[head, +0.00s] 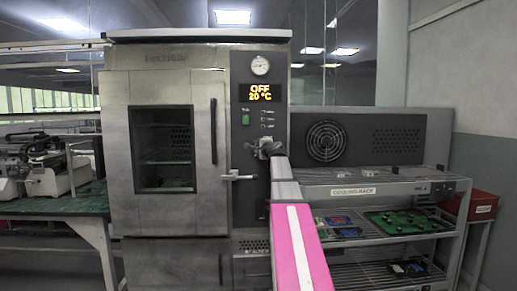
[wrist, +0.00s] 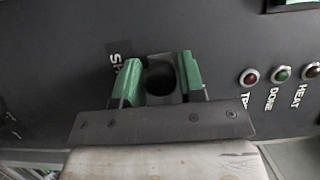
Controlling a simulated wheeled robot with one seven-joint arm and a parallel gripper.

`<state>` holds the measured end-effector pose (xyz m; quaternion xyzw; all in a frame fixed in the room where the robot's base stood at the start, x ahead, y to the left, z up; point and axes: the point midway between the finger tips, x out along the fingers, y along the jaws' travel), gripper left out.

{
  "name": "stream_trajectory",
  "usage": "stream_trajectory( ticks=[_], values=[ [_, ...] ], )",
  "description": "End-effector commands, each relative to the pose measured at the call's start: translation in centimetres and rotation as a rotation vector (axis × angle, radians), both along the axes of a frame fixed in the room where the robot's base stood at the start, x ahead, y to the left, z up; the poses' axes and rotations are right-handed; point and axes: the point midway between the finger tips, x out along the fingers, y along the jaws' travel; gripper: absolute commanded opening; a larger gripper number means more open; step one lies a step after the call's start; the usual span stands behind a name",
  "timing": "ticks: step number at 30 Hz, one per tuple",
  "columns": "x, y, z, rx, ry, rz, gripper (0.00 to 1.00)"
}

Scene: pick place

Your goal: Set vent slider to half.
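The vent slider cannot be made out in either view; my arm covers part of the oven's control panel (head: 262,200). My gripper (head: 265,148) is up at this panel, below the small lamps. In the wrist view my gripper (wrist: 159,78) has its two green fingers spread apart. A dark round knob-like part (wrist: 160,80) shows between them; whether the fingers touch it is unclear.
The display (head: 260,92) reads OFF, 20 °C, with a gauge (head: 260,65) above. A green switch (head: 245,118) and the door's latch handle (head: 237,177) lie left of my gripper. Lamps (wrist: 282,73) sit right in the wrist view. A cooling rack (head: 400,185) stands right.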

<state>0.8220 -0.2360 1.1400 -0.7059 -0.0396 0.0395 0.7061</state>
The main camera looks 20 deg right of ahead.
Motion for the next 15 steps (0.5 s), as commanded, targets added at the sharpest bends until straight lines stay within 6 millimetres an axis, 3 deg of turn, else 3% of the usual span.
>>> stream_trajectory(
  ticks=[1, 3, 8, 15],
  values=[
    [0.0, 0.0, 0.0, 0.0, 0.0, 0.0, 0.2],
    [0.0, 0.0, 0.0, 0.0, 0.0, 0.0, 0.0],
    [-0.1, -0.2, 0.0, 0.0, 0.001, 0.0, 0.0],
    [-0.8, -3.1, 0.0, 0.0, 0.002, -0.002, 0.0]
  ],
)
